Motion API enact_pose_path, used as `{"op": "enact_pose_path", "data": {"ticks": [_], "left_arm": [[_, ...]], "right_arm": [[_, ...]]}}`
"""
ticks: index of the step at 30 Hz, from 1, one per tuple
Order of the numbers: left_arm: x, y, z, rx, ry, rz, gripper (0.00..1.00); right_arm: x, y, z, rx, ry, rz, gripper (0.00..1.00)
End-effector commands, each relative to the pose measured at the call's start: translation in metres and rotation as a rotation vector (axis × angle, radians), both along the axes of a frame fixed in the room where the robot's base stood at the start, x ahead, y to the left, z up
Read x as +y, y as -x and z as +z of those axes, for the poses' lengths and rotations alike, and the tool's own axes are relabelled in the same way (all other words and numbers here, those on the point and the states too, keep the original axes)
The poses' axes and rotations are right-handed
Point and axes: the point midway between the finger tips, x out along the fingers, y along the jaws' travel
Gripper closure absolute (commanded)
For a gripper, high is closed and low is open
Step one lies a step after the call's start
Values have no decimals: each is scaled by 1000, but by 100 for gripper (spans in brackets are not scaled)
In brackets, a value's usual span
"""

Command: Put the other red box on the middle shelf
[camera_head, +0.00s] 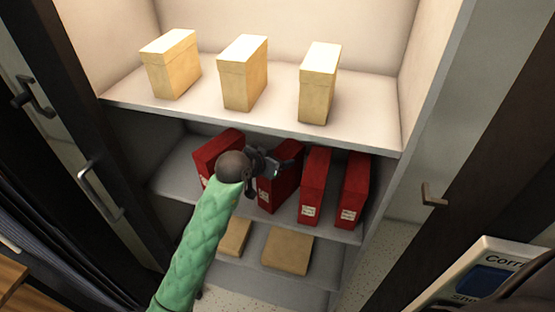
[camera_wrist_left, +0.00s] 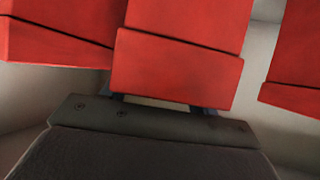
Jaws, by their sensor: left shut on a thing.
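Several red boxes stand on the middle shelf (camera_head: 166,178). My left gripper (camera_head: 277,165) reaches in from the front and is shut on the second red box from the left (camera_head: 279,190), which is tilted and partly hidden by the gripper. In the left wrist view this held box (camera_wrist_left: 180,62) fills the middle, right at the gripper (camera_wrist_left: 165,105). The leftmost red box (camera_head: 212,150) is tilted and partly behind my wrist. Two more red boxes (camera_head: 314,185) (camera_head: 354,188) stand upright to the right, with pale labels. My right gripper is not seen.
Cream boxes (camera_head: 243,75) stand spaced out on the top shelf (camera_head: 190,105), whose edge overhangs the gripper. Tan boxes (camera_head: 288,250) lie on the lower shelf. Dark doors with handles (camera_head: 433,195) stand open at both sides. A sign (camera_head: 480,275) is at bottom right.

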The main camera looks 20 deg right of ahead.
Motion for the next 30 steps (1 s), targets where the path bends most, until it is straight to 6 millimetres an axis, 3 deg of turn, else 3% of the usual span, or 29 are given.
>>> {"op": "enact_pose_path", "data": {"ticks": [7, 8, 11, 23, 30], "left_arm": [[0, 0, -1, 0, 1, 0, 100], [0, 0, -2, 1, 0, 0, 36], [0, 0, -2, 1, 0, 0, 19], [1, 1, 1, -1, 0, 0, 19], [30, 20, 16, 0, 3, 1, 19]], "right_arm": [[1, -1, 1, -1, 0, 0, 66], [0, -1, 1, -1, 0, 0, 66], [0, -1, 1, 0, 0, 0, 66], [-6, 0, -1, 0, 5, 2, 66], [-6, 1, -22, 2, 6, 2, 66]]}}
